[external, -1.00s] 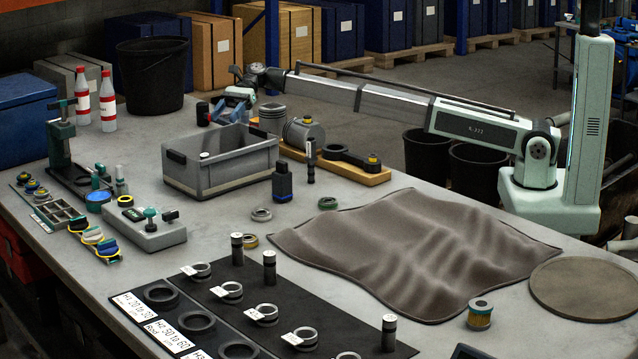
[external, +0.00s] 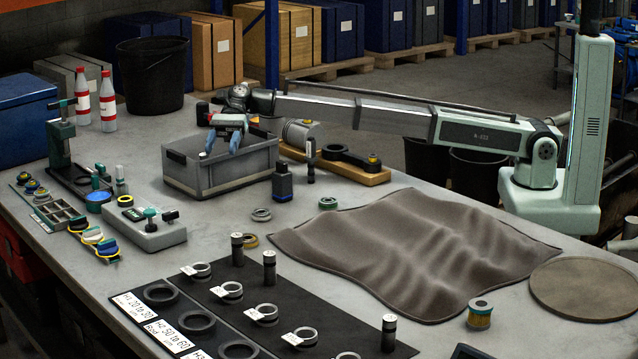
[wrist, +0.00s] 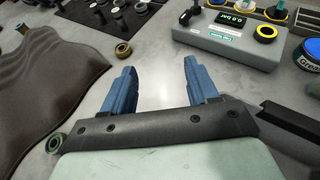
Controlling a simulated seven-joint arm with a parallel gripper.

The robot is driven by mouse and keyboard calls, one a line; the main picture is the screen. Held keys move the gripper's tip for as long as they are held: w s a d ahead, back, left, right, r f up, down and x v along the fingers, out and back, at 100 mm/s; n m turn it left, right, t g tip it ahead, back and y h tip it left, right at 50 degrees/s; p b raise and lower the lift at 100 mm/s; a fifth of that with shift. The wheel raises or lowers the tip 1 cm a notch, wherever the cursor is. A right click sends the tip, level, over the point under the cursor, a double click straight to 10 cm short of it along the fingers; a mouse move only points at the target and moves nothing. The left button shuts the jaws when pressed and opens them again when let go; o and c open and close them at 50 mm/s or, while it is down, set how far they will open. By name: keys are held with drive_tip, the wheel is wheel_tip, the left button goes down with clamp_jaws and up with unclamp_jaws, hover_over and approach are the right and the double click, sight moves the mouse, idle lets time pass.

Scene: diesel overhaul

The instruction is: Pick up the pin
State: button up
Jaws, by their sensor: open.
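Several upright dark cylinders with silver tops could be the pin; I cannot tell which one is meant. Three stand on the black mat in the external view: one at the back (external: 237,250), one beside it (external: 269,267) and one near the front (external: 388,333). A similar small silver top (external: 203,155) shows at the near left rim of the grey bin (external: 235,178). My gripper (external: 222,146) is over the bin, blue fingers apart and empty, pointing down. In the wrist view, bare table shows between the fingers (wrist: 159,68).
A grey gauge box (external: 145,229) stands in front of the bin; it is ahead of the fingers in the wrist view (wrist: 232,38). A dark blue bottle (external: 282,184) stands right of the bin. A brown cloth (external: 410,250) covers the table's right. Small rings (external: 261,214) lie between.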

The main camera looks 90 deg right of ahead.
drive_tip(key=s+a+n+g, duration=0.1)
drive_tip(key=s+a, duration=0.2)
drive_tip(key=a, duration=0.3)
drive_tip(key=s+a+f+n+g, duration=0.1)
drive_tip(key=s+a, duration=0.1)
drive_tip(key=a, duration=0.5)
drive_tip(key=s+a+g, duration=0.1)
drive_tip(key=s+a, duration=0.2)
drive_tip(key=a, duration=0.3)
drive_tip(key=t+y, duration=0.1)
drive_tip(key=t, duration=0.1)
hover_over(270, 252)
drive_tip(key=d, duration=0.2)
drive_tip(key=shift+m, duration=0.3)
wheel_tip(270, 252, down, 8)
drive_tip(key=shift+a+r, duration=0.1)
drive_tip(key=shift+a, duration=0.8)
drive_tip(key=shift+a+f, duration=0.3)
drive_tip(key=shift+a, duration=0.2)
drive_tip(key=shift+c, duration=0.4)
